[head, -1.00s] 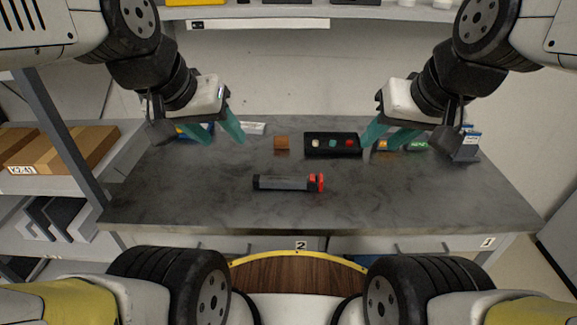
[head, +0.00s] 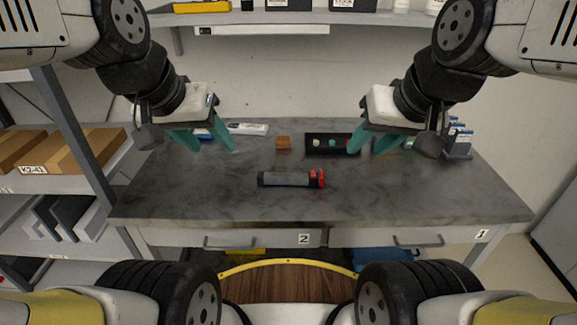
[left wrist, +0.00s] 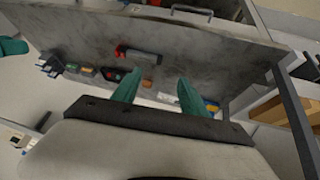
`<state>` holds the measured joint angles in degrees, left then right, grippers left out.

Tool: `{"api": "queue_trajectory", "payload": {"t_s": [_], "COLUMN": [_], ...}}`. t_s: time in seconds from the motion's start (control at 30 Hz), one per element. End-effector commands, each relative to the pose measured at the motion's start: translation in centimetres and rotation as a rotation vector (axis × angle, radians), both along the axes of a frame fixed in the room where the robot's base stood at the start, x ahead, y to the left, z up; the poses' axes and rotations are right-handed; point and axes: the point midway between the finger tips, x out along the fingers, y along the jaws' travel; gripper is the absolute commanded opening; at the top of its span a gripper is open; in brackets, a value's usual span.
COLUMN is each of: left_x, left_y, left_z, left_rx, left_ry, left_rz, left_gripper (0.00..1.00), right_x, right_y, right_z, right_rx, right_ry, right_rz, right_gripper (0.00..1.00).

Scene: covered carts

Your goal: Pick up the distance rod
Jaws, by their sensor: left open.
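A grey rod-shaped object (head: 287,180) with a black left end and a red right end lies flat across the middle of the grey table (head: 225,205). It is the only rod-like thing I make out; it also shows in the left wrist view (left wrist: 142,54). My left gripper (head: 212,147) is open and empty above the table's back left, left of and behind the rod. My right gripper (head: 368,146) is open above the back right, overlapping a black tray in the picture. Neither gripper touches the rod.
Behind the rod are a small brown block (head: 283,143), a black tray (head: 322,141) with coloured round pieces and a white box (head: 248,129). A grey holder (head: 457,146) stands at the back right. A shelf with cardboard boxes (head: 85,153) is left. The table's front is clear.

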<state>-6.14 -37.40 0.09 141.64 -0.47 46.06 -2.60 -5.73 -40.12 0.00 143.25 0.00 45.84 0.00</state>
Motion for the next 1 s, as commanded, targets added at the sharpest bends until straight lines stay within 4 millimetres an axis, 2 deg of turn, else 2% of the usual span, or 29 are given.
{"api": "queue_trajectory", "payload": {"t_s": [0.17,0.37,0.47,0.6,0.8,0.9,1.0], "left_x": [4.5,10.8,13.8,17.6,21.2,22.0,22.5], "left_y": [-1.2,-3.7,-5.3,-7.8,-11.1,-12.0,-12.6], "left_z": [-0.5,-2.9,-5.0,-8.8,-14.6,-16.5,-17.6], "left_rx": [0.132,0.296,0.365,0.444,0.515,0.534,0.543], "left_ry": [0.061,0.131,0.166,0.211,0.258,0.268,0.273], "left_rz": [-0.225,-0.564,-0.74,-0.99,-1.293,-1.387,-1.437], "left_gripper": [0.51,0.51,0.51,0.51,0.51,0.51,0.51], "right_x": [0.0,0.0,0.0,0.0,0.0,0.0,0.0], "right_y": [0.0,0.0,0.0,0.0,0.0,0.0,0.0], "right_z": [0.0,0.0,0.0,0.0,0.0,0.0,0.0], "right_rx": [0.0,0.0,0.0,0.0,0.0,0.0,0.0], "right_ry": [0.0,0.0,0.0,0.0,0.0,0.0,0.0], "right_rz": [0.0,0.0,0.0,0.0,0.0,0.0,0.0], "right_gripper": [0.36,0.36,0.36,0.36,0.36,0.36,0.36]}}
